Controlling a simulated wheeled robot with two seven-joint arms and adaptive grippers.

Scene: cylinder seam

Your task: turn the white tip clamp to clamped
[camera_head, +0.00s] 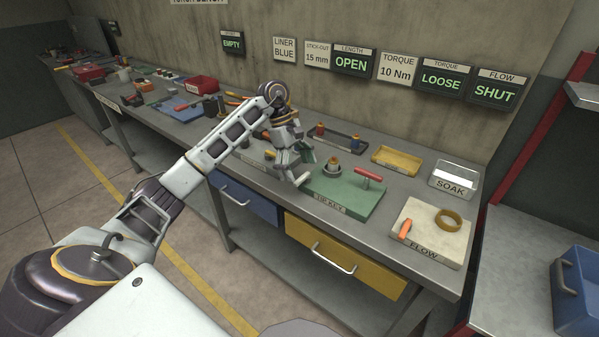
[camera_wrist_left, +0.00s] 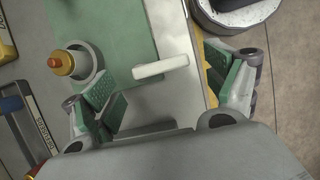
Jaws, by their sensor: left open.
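The white tip clamp, a short white bar, shows in the left wrist view (camera_wrist_left: 160,68) at the edge of a green board, and low beside my gripper in the head view (camera_head: 302,180). My left gripper (camera_head: 291,158) is over the left end of the green board (camera_head: 345,203), which is labelled TIP KEY. In the left wrist view its green-padded fingers (camera_wrist_left: 164,88) are wide apart, with the white bar between them and a gap on each side. Whether the bar lies at fingertip depth I cannot tell. My right gripper is not in view.
A FLOW board (camera_head: 437,240) is to the right. Wall signs read LENGTH OPEN (camera_head: 351,62), TORQUE LOOSE (camera_head: 441,82) and FLOW SHUT (camera_head: 495,95).

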